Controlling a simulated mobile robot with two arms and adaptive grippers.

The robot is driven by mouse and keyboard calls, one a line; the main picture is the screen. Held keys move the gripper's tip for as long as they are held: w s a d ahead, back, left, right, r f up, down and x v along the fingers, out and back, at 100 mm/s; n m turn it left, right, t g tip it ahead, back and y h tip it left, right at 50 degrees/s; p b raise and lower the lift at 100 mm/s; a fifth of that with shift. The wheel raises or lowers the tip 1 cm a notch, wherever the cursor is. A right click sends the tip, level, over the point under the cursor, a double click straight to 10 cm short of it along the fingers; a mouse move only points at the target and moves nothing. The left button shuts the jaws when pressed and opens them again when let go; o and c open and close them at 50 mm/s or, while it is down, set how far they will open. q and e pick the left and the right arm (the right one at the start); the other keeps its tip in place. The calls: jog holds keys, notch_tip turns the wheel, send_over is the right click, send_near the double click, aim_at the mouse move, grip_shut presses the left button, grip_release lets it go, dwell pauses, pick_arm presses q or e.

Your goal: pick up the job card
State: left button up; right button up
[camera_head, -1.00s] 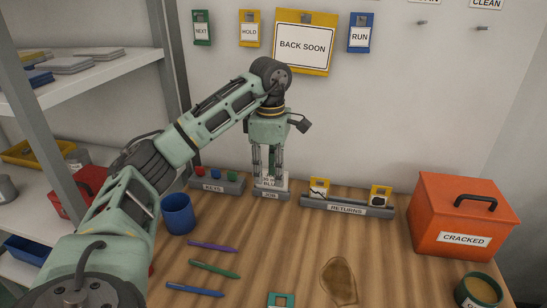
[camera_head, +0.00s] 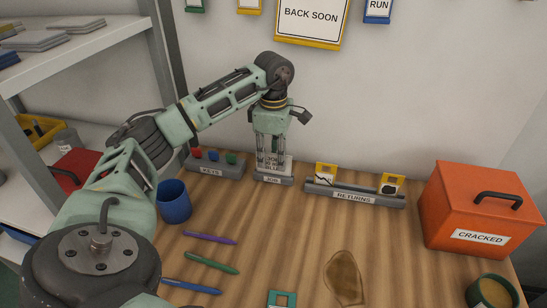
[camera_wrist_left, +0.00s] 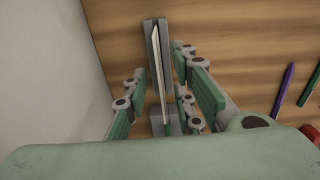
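The job card (camera_head: 273,169) is a small white card with dark lettering. It stands upright in a grey holder (camera_head: 273,180) labelled JOB at the back of the table, near the wall. My left gripper (camera_head: 272,155) points down over it, and its fingers hide part of the card. In the left wrist view the card (camera_wrist_left: 158,70) is seen edge-on in its slot, between the two green fingers. The fingers (camera_wrist_left: 165,108) are apart with gaps on both sides of the card. My right gripper is not in view.
A grey KEYS rack (camera_head: 216,166) stands close left of the holder and a RETURNS rack (camera_head: 354,196) close right. A blue cup (camera_head: 173,202), several pens, a brown stain (camera_head: 344,278) and an orange CRACKED box (camera_head: 478,210) are on the table. The wall is close behind.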

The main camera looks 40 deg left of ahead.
pick_arm(q)
jog(key=shift+f, duration=0.2)
grip_shut()
jog(key=shift+r, duration=0.15)
